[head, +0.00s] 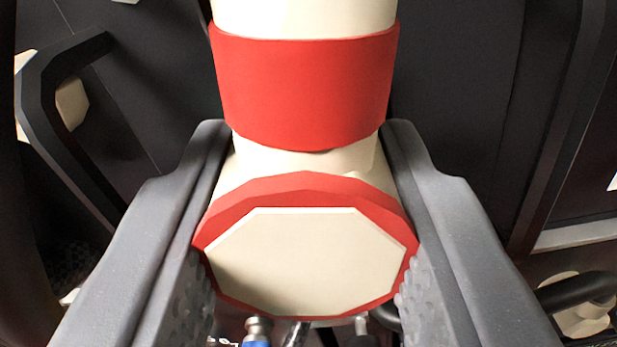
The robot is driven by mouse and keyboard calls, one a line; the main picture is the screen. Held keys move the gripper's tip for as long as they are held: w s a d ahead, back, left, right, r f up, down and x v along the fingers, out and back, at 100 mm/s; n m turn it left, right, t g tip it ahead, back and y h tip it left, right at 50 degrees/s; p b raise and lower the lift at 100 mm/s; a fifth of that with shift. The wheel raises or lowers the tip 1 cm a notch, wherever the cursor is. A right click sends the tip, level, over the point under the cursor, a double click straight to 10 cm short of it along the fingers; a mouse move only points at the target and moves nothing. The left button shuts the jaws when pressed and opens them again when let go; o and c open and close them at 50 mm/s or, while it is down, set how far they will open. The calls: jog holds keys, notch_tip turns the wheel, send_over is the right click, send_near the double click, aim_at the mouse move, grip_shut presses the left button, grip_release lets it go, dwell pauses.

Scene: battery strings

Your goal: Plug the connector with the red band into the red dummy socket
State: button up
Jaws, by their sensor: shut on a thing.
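The connector (300,168) is a cream, thick piece with a wide red band (305,85) around its upper part. Its near end has a cream, many-sided face (308,258) edged in red. My gripper (307,150) is shut on it, with one dark grey finger on each side of the cream part below the band. The connector fills the middle of the head view and hides what lies behind it. I cannot make out a red dummy socket.
Dark panels stand behind. A black bar handle (62,130) with cream mounts is at the left. A black cable (580,288) with a cream fitting (580,318) is at the lower right. A blue-collared plug (257,338) shows at the bottom.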

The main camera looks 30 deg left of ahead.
jog(key=shift+p+x, duration=0.6)
jog(key=shift+x, duration=1.05)
jog(key=o, duration=1.1)
jog(key=shift+o, duration=0.3)
jog(key=b+v, duration=0.4)
jog(key=v, duration=0.9)
jog(key=shift+s, duration=0.35)
jog(key=shift+d, duration=0.15)
